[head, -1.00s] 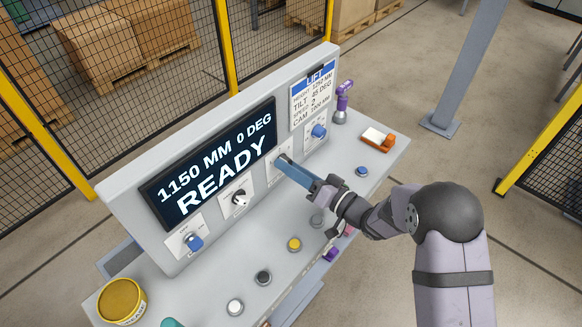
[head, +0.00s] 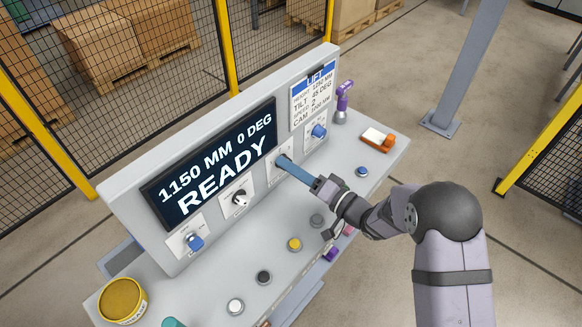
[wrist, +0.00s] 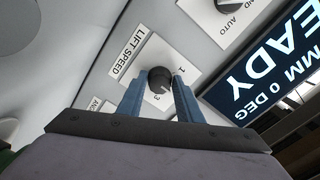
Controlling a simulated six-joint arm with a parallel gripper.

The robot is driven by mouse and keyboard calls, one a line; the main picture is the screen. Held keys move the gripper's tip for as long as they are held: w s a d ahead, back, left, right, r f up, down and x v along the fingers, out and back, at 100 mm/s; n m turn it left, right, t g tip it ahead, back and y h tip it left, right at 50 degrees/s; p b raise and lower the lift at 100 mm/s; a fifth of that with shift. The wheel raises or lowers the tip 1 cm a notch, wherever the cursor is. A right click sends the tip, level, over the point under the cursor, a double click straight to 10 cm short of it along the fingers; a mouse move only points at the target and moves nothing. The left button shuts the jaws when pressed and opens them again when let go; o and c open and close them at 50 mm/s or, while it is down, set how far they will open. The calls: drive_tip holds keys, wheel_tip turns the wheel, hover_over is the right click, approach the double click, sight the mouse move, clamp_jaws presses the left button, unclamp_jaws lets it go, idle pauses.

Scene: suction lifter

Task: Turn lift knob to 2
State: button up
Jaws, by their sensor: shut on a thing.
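The lift speed knob (wrist: 160,76) is a dark round knob on a white plate (wrist: 123,58) marked LIFT SPEED. In the wrist view the numbers 1 and 3 show beside it; I cannot make out a 2. My gripper (wrist: 159,88) has one blue finger on each side of the knob, shut on it. In the head view my gripper (head: 283,161) reaches the sloped panel right of the display, and its fingertips hide most of the knob. A pale mark shows on the knob's lower side in the wrist view, but its exact setting is unclear.
The display (head: 215,165) reads 1150 MM 0 DEG READY. A card (head: 314,94) headed LIFT lists settings, including a 2. Other knobs (head: 240,198) flank mine, and several push buttons (head: 294,244) lie below my arm. A yellow tin (head: 122,300) stands at the front left.

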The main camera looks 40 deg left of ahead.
drive_tip(key=o, duration=0.9)
drive_tip(key=shift+o, duration=0.2)
drive_tip(key=d+b, duration=0.2)
drive_tip(key=d, duration=0.5)
drive_tip(key=shift+d+b, duration=0.2)
drive_tip(key=shift+b, duration=0.15)
